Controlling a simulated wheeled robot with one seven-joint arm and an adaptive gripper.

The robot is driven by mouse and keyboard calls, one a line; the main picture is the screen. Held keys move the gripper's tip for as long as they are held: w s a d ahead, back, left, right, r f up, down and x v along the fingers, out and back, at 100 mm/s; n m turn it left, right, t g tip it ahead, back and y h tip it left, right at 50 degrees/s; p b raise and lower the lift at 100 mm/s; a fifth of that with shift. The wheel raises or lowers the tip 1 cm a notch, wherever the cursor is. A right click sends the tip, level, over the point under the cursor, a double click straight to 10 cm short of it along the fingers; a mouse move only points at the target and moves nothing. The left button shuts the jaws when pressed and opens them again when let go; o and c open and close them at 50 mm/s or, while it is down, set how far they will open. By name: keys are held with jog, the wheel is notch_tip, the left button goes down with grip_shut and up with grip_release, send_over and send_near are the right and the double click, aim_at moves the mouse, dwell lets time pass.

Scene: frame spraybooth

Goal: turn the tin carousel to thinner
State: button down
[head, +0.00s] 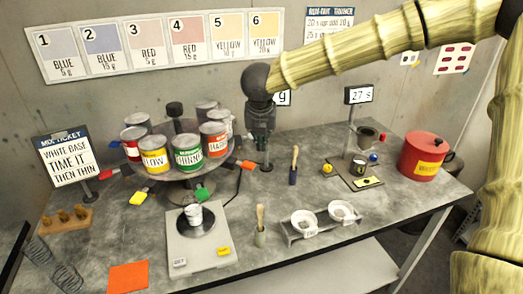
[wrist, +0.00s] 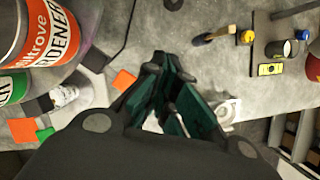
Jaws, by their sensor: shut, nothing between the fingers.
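The tin carousel (head: 182,173) stands at the back left of the bench with several tins on it. A green tin (head: 188,152), its label seeming to read thinner, faces the front. A yellow tin (head: 154,155) is to its left and an orange-red tin (head: 215,140) to its right. In the wrist view the orange tin (wrist: 35,38) shows "DENER" and part of the green tin (wrist: 14,87) shows below it. Coloured tabs stick out below, including a green tab (head: 204,193) and an orange tab (head: 247,165). My gripper (head: 262,150) is shut and empty, pointing down right of the carousel.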

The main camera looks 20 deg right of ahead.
jog(key=shift+d+v, duration=0.1)
jog(key=shift+v, duration=0.7)
jog(key=shift+d+v, duration=0.15)
jog(key=shift+v, duration=0.6)
jog(key=s+a+f+n+y, duration=0.1)
jog(key=s+a+n+y, duration=0.3)
jog(key=a, duration=0.4)
jog(key=s+a+f+n+t+y, duration=0.1)
jog(key=s+a+n+y, duration=0.1)
jog(key=s+a+n, duration=0.4)
jog(key=s+a+f+n+y, duration=0.1)
jog(key=s+a+n+y, duration=0.15)
jog(key=a+n, duration=0.5)
jog(key=w+a+f+m, duration=0.1)
jog(key=w+a+f, duration=0.6)
jog(key=a, duration=0.3)
jog(key=shift+w+a+m+p, duration=0.2)
jog(key=shift+a+m+p, duration=0.1)
jog(key=shift+m, duration=0.05)
jog(key=shift+w+a+f+y, duration=0.1)
jog(key=shift+f+y, duration=0.05)
jog(key=shift+y, duration=0.1)
